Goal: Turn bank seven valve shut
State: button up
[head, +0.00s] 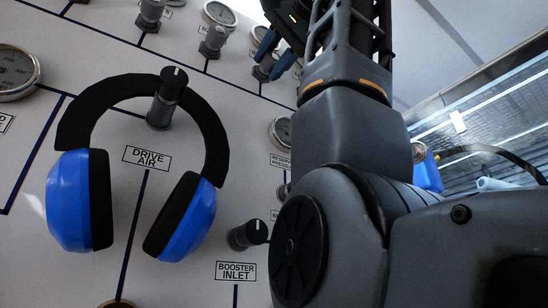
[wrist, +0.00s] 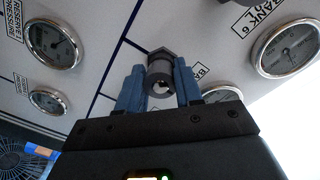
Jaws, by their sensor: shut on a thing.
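A dark grey valve knob (wrist: 160,72) sits on the white panel, its round end facing the wrist camera. The label beside it is partly hidden; only "BA" can be read. My gripper (wrist: 159,78) is shut on this knob, one blue finger on each side. In the head view my gripper (head: 272,56) is at the top of the panel, with the held knob (head: 263,71) partly seen between the blue fingers. A "BANK 6" label (wrist: 257,12) is at the upper right in the wrist view.
Blue ear defenders (head: 80,200) hang over the drive air knob (head: 167,98). The booster inlet knob (head: 248,235) is lower down, near my arm. Gauges (wrist: 285,48) stand on both sides of the gripper. Another knob (head: 213,41) is to its left.

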aim_at(275, 59)
jog(key=o, duration=1)
jog(key=b+v, duration=0.1)
jog(key=v, duration=0.2)
jog(key=b+v, duration=0.2)
jog(key=v, duration=0.1)
jog(key=shift+f, duration=0.25)
jog(key=shift+r+b+v, duration=0.2)
jog(key=shift+b+v, duration=0.5)
jog(key=shift+v, duration=0.1)
jog(key=shift+s, duration=0.1)
